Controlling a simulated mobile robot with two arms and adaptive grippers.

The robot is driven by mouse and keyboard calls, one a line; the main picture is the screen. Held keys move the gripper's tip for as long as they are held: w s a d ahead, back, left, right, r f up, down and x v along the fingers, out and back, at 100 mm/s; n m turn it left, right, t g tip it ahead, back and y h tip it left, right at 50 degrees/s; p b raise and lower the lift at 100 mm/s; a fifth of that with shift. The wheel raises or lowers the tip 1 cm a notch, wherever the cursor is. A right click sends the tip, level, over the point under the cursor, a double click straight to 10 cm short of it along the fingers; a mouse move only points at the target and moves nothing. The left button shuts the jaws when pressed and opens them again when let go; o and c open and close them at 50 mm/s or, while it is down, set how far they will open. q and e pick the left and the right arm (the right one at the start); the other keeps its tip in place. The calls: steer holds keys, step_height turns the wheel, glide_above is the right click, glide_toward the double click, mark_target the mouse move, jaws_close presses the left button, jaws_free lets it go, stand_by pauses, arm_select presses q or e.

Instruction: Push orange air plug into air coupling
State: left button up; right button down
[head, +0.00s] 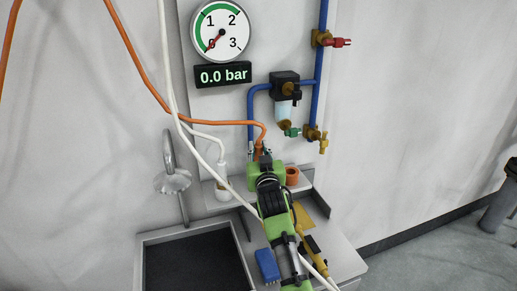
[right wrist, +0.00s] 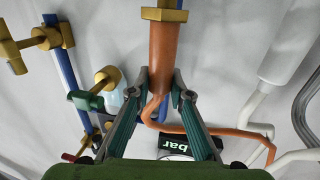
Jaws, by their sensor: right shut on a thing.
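The orange air plug (right wrist: 163,55) is a smooth orange cylinder with a brass hex part (right wrist: 165,14) at its end in the right wrist view. My right gripper (right wrist: 161,80) is shut on the plug, one finger on each side. In the head view my right gripper (head: 263,158) is in front of the wall, under the gauge, and hides most of the plug. The orange hose (head: 208,122) runs from the plug to the upper left. I cannot make out the air coupling surely; a brass fitting (head: 323,143) sits low on the blue pipe, apart from the plug. My left gripper is not in view.
A gauge (head: 221,31) and a display (head: 223,75) reading 0.0 bar hang above. A white plug (head: 221,180), an orange-brown cup (head: 292,176) and a blue block (head: 267,265) are near. A white hose (head: 168,70) crosses my arm.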

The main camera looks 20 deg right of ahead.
steer(key=shift+f+b, duration=1.55)
steer(key=shift+f, duration=0.45)
steer(key=c, duration=1.8)
jaws_free()
steer(key=shift+o, duration=0.2)
step_height(320, 180, up, 10)
steer(key=shift+r, duration=0.1)
